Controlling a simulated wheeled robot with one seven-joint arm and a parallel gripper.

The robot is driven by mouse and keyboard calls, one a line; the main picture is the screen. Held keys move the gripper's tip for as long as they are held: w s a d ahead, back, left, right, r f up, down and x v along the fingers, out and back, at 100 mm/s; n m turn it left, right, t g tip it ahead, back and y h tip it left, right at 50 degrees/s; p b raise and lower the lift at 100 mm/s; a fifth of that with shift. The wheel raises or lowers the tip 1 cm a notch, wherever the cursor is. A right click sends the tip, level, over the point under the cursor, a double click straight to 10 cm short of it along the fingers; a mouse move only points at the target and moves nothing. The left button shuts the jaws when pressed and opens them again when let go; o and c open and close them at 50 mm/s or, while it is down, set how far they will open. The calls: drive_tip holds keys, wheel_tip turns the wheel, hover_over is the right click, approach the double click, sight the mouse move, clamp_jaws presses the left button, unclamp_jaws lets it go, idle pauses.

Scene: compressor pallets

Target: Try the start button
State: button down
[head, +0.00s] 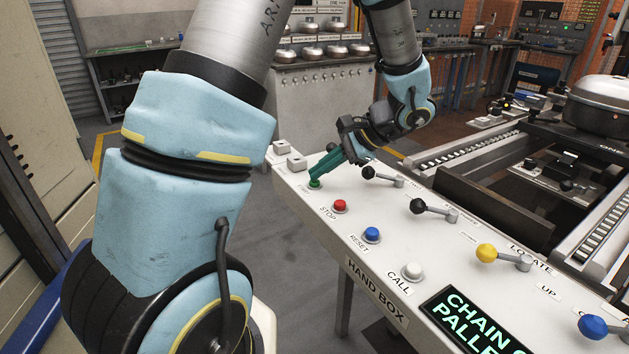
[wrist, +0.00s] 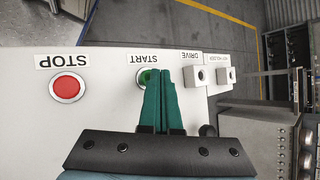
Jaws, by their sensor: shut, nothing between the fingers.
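The green start button (head: 314,184) sits near the far left end of the white control panel. In the wrist view the start button (wrist: 147,77) lies under the START label (wrist: 143,57). My gripper (head: 316,179) is shut and empty, its green fingers pointing down at the button. In the wrist view the fingertips of my gripper (wrist: 159,72) overlap the right part of the button. I cannot tell whether they touch it or hover just above it.
The red STOP button (head: 340,205) is beside it, then the blue RESET button (head: 372,234) and white CALL button (head: 412,271). Black-knobbed levers (head: 369,173) stand close by on the right. Two pale switch blocks (head: 296,162) stand just beyond the start button.

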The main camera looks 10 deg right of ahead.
drive_tip(key=shift+f, duration=0.2)
drive_tip(key=shift+r, duration=0.1)
idle(0.4)
drive_tip(key=shift+r+p, duration=0.7)
drive_tip(key=shift+r, duration=0.15)
wheel_tip(320, 180, up, 5)
drive_tip(key=p, duration=0.4)
idle(0.4)
